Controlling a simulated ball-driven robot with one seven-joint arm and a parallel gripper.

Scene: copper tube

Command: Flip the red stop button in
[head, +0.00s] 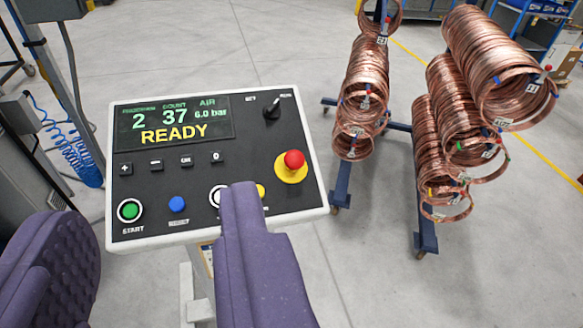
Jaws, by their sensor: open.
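The red stop button (294,160) is a mushroom cap on a yellow base, at the right side of a black control panel (190,240) with a pale rim. The panel's screen (172,121) reads READY, with 2, 37 and 6.0 bar. My gripper (155,205) is open, its two purple fingers wide apart at the bottom of the view. The right finger overlaps the panel's lower edge, left of and below the red button, and partly hides a white button (217,196) and a yellow button (261,190). I cannot tell how far the fingers are from the panel.
A green START button (130,210), a blue button (177,204), small keys and a black rotary switch (271,107) share the panel. Copper coils (458,110) hang on a blue rack (342,185) at right. A blue coiled hose (82,160) hangs at left. Grey floor (370,270) lies open in front.

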